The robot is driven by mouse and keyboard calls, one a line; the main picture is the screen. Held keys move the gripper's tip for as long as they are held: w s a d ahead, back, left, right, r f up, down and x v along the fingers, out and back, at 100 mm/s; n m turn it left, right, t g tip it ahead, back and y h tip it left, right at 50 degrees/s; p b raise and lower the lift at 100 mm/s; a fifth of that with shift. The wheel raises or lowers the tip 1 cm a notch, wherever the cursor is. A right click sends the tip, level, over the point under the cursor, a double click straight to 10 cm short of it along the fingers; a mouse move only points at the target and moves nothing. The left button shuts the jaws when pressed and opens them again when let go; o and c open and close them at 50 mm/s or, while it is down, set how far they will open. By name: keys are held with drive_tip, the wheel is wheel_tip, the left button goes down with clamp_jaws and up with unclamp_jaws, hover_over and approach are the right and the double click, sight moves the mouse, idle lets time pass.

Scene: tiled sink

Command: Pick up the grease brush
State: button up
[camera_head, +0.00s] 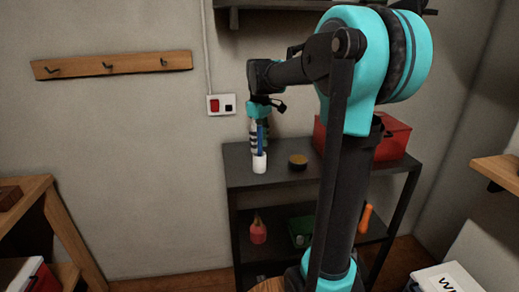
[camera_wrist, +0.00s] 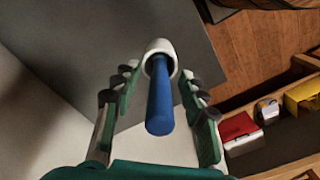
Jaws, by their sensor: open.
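The grease brush shows as a blue handle (camera_head: 260,137) standing up from a white cup (camera_head: 259,163) on the dark shelf top. The blue handle (camera_wrist: 160,100) also fills the middle of the wrist view, with the white cup (camera_wrist: 160,46) beyond it. The brush's bristle end is hidden in the cup. My gripper (camera_head: 259,122) points down over the handle from above. In the wrist view its two fingers (camera_wrist: 157,80) are apart, one on each side of the handle, with gaps showing between them and it.
The dark metal shelf (camera_head: 240,177) has a dark round tin (camera_head: 298,161) right of the cup and a red toolbox (camera_head: 393,138) farther right. A red and black wall socket (camera_head: 221,105) is to the left.

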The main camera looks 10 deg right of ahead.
drive_tip(key=shift+c, duration=0.4)
clamp_jaws()
drive_tip(key=shift+r, duration=5.05)
